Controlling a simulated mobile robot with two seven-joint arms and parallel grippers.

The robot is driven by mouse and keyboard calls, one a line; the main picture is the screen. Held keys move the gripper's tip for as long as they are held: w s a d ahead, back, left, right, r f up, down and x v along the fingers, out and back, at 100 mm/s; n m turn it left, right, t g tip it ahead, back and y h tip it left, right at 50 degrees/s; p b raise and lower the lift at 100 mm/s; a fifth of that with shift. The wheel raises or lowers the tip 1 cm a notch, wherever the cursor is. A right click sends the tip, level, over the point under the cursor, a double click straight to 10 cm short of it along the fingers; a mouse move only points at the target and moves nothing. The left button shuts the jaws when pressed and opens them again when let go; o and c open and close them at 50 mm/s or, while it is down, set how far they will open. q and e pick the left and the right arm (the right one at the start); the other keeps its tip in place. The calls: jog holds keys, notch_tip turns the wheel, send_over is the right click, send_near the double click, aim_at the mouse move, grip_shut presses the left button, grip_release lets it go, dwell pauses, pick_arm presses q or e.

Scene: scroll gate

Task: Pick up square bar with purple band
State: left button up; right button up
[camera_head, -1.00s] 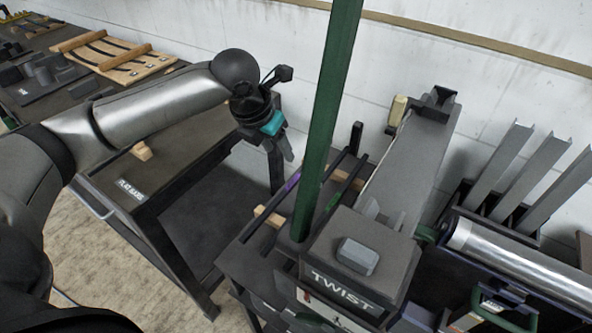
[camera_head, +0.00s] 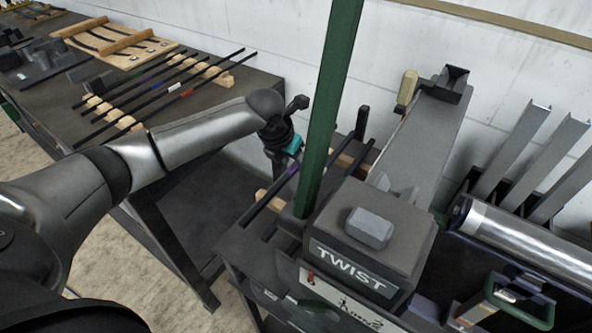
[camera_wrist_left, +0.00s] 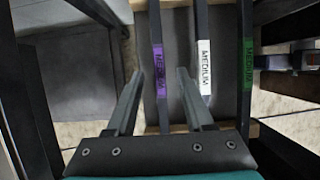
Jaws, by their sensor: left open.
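The square bar with the purple band (camera_wrist_left: 160,100) runs lengthwise in the left wrist view, its purple label (camera_wrist_left: 159,68) between my fingers. My left gripper (camera_wrist_left: 160,72) is open, one finger on each side of this bar, with a gap on both sides. It holds nothing; how far above the bar the fingertips are, I cannot tell. In the head view my left gripper (camera_head: 284,160) is over the bar rack, partly behind the green post. My right gripper is not in view.
Beside it lie a bar with a white MEDIUM label (camera_wrist_left: 204,66) and one with a green label (camera_wrist_left: 248,65). The green post (camera_head: 330,110) and TWIST machine (camera_head: 365,245) stand close to my left arm. Several bars rest on a table (camera_head: 215,95) at left.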

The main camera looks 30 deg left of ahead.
pick_arm(q)
jog(key=shift+w+f, duration=0.15)
jog(key=shift+f, duration=0.2)
jog(key=shift+c, duration=0.2)
grip_shut()
dwell(1.0)
jog(key=shift+w+r, duration=0.1)
jog(key=shift+r, duration=0.1)
